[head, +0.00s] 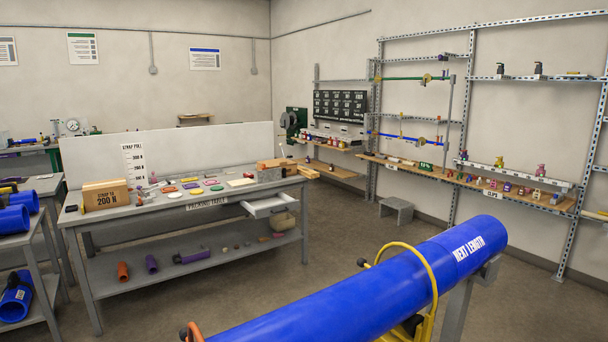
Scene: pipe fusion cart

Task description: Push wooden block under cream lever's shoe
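Neither of my grippers shows in the head view. I cannot pick out a cream lever or its shoe for certain. Light brown wooden-looking pieces (274,163) lie at the right end of the packing table (190,207), too small to tell whether one is the task's block. A large blue pipe (345,285) marked "NEXT LENGTH" runs across the foreground. A yellow hoop (433,275) goes round it, and an orange part (193,331) shows at its near end. Anything behind or under the pipe is hidden.
A cardboard box (105,194) marked "STRAP TO 200 N" stands on the packing table's left end, with several small coloured pieces nearby. An open drawer (268,207) juts from its front. Shelving (470,184) lines the right wall. A grey stool (396,208) stands on otherwise open floor.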

